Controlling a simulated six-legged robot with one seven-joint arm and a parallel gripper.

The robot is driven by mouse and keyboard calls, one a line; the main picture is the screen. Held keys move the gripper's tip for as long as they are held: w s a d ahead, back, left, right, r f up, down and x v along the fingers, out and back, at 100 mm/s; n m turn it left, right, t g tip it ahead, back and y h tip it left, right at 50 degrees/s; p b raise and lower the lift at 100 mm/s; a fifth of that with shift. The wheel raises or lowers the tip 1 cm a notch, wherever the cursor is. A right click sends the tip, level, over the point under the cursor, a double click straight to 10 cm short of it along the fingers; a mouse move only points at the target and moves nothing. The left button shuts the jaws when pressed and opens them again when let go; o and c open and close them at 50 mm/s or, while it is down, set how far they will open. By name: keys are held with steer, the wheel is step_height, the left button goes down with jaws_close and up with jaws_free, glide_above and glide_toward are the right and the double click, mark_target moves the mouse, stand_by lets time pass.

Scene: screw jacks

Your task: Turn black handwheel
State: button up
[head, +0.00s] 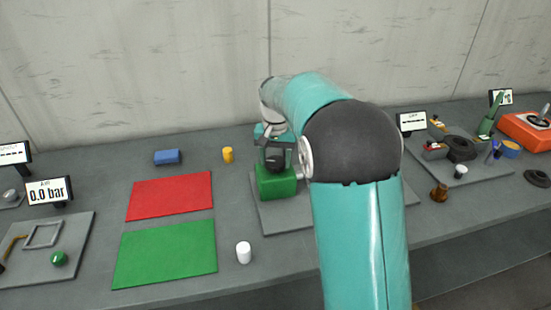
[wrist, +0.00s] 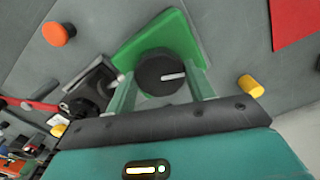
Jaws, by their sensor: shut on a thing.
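The black handwheel (wrist: 160,72) is round with a white mark on its top, in the upper middle of the wrist view. It sits on a green block (wrist: 183,34). In the head view the handwheel (head: 275,158) shows on top of the green block (head: 277,184), partly covered by my gripper (head: 272,143). My gripper's two teal fingers stand on opposite sides of the handwheel in the wrist view (wrist: 163,77), and it is shut on the wheel. The white mark points to the right there. My arm hides what lies right of the block in the head view.
Red (head: 170,196) and green (head: 165,253) mats lie left of the block. A yellow cylinder (head: 228,155), blue block (head: 168,157) and white cylinder (head: 244,252) stand nearby. An orange knob (wrist: 58,34) and black knob (wrist: 78,106) are beside the block.

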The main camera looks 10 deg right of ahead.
mark_target(275, 161)
steer(key=m, duration=0.3)
steer(key=shift+m, duration=2.4)
steer(key=o, duration=1)
step_height(275, 161, up, 14)
steer(key=shift+f, duration=0.1)
